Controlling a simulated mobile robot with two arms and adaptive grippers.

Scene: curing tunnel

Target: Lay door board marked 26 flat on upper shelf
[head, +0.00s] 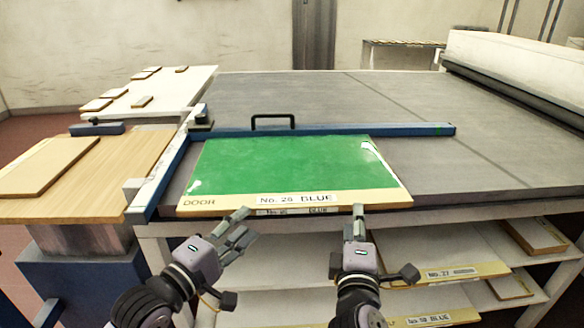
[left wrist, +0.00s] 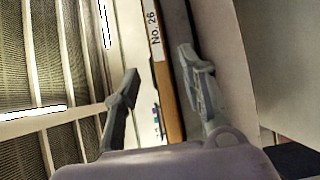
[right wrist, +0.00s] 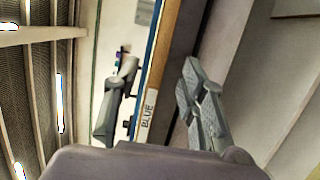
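The door board (head: 280,165) has a glossy green face and a pale front strip reading "DOOR" and "No. 26 BLUE". It lies flat on the grey table, its front edge towards me. My left gripper (head: 244,227) is open at the left part of that front edge. My right gripper (head: 358,212) is at its right part. In the left wrist view the board's labelled edge (left wrist: 157,60) shows between the spread fingers. In the right wrist view the edge marked "BLUE" (right wrist: 160,50) likewise shows between spread fingers. Neither gripper visibly clamps the board.
A blue rail (head: 390,130) with a black handle runs behind the board, another along its left. Shelves under the table hold a board marked 27 (head: 450,272), a lower labelled board (head: 430,320) and small panels. A wooden side table (head: 110,170) stands left. The table's rear is clear.

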